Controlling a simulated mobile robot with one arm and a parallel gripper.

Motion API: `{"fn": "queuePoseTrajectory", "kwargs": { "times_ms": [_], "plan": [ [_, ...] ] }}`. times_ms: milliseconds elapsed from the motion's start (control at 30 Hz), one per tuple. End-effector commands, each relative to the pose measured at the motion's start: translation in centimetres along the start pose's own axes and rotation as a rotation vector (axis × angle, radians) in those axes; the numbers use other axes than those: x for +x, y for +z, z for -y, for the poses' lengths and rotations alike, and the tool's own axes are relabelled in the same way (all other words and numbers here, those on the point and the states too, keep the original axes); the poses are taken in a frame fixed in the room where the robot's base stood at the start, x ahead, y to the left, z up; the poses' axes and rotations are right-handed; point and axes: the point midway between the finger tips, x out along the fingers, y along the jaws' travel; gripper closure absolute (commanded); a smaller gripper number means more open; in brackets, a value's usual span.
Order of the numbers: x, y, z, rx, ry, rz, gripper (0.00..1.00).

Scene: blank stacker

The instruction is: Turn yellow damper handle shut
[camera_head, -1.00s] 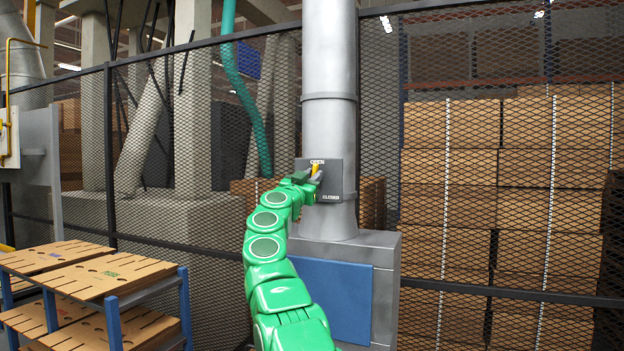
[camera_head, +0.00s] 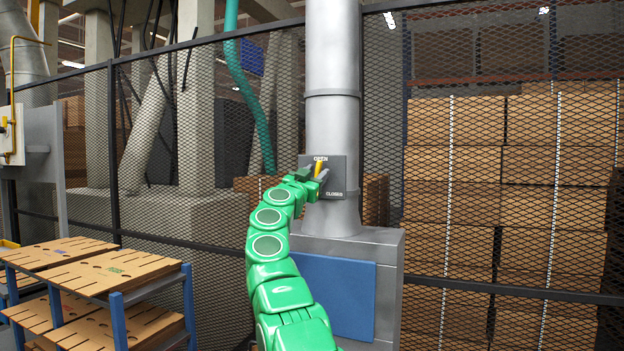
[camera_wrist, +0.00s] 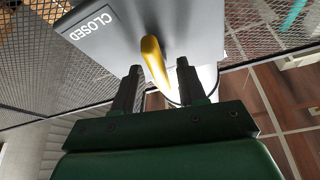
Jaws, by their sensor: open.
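The yellow damper handle (camera_head: 319,168) sits on a dark grey plate (camera_head: 338,181) on the upright grey duct. It points up toward the word OPEN; CLOSED is marked at the plate's lower right. In the wrist view the handle (camera_wrist: 152,62) stands out from the plate (camera_wrist: 205,28), with CLOSED at upper left. My gripper (camera_head: 316,176) is at the plate. In the wrist view its two dark fingers (camera_wrist: 157,90) are open, one on each side of the handle's end, with gaps visible. Part of the handle's base is hidden in the head view.
The grey duct (camera_head: 332,120) rises from a grey cabinet with a blue panel (camera_head: 338,296). A mesh fence (camera_head: 220,240) runs behind it. Stacked cardboard (camera_head: 450,190) stands at right. Blue racks with cardboard sheets (camera_head: 105,268) stand at lower left.

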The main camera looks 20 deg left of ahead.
Motion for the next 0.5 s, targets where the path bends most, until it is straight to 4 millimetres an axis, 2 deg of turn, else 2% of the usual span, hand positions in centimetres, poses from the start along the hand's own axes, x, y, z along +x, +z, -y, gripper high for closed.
{"fn": "queuePoseTrajectory", "kwargs": {
  "times_ms": [500],
  "plan": [
    [-0.95, -0.09, -0.01, -0.004, 0.009, 0.001, 0.59]
  ]
}}
